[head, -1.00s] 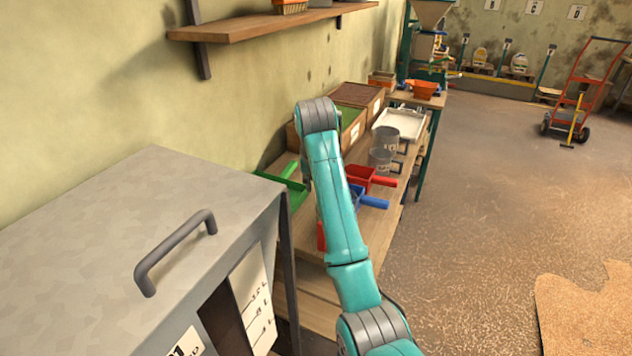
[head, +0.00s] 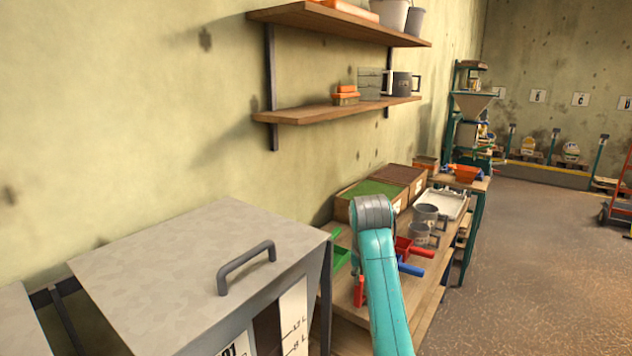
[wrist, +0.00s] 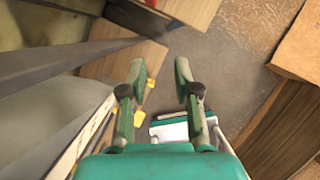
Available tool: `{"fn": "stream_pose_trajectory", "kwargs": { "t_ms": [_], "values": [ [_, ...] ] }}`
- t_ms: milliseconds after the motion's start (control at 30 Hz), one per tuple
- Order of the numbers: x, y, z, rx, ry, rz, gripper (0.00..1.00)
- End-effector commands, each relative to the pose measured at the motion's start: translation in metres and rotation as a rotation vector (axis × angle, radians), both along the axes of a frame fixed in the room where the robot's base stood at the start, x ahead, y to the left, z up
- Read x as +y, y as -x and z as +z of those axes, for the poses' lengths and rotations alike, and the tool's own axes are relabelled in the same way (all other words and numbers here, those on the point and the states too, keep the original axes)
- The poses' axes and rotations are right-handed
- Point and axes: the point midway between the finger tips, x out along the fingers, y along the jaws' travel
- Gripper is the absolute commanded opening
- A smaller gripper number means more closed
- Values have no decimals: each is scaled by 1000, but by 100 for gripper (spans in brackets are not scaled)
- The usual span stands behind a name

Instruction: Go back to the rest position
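My gripper (wrist: 160,76) is open in the wrist view, its two fingers apart with nothing between them. It points down over the floor beside wooden furniture. In the head view my teal arm rises from the bottom edge and bends over at its grey joint, in front of the workbench (head: 433,297). The gripper itself is hidden in the head view.
A grey metal bin (head: 180,262) with a handle stands at the left, close to my arm. The bench holds a red scoop (head: 414,247), a blue scoop handle (head: 410,268) and grey mugs (head: 420,235). Wall shelves (head: 335,110) hang above. Open floor (head: 545,270) lies right.

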Motion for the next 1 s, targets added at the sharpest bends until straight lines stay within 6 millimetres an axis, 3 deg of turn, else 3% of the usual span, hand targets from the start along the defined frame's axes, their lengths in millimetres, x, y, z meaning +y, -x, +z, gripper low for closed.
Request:
{"fn": "stream_pose_trajectory", "kwargs": {
  "t_ms": [367, 567, 767, 1000],
  "values": [
    [-4, 7, -48, -43, -43, -101, 31],
    [-8, 16, -87, -82, -86, -193, 31],
    [-14, 36, -146, -142, -161, -334, 31],
    [-25, 82, -227, -243, -309, -567, 31]
  ]
}}
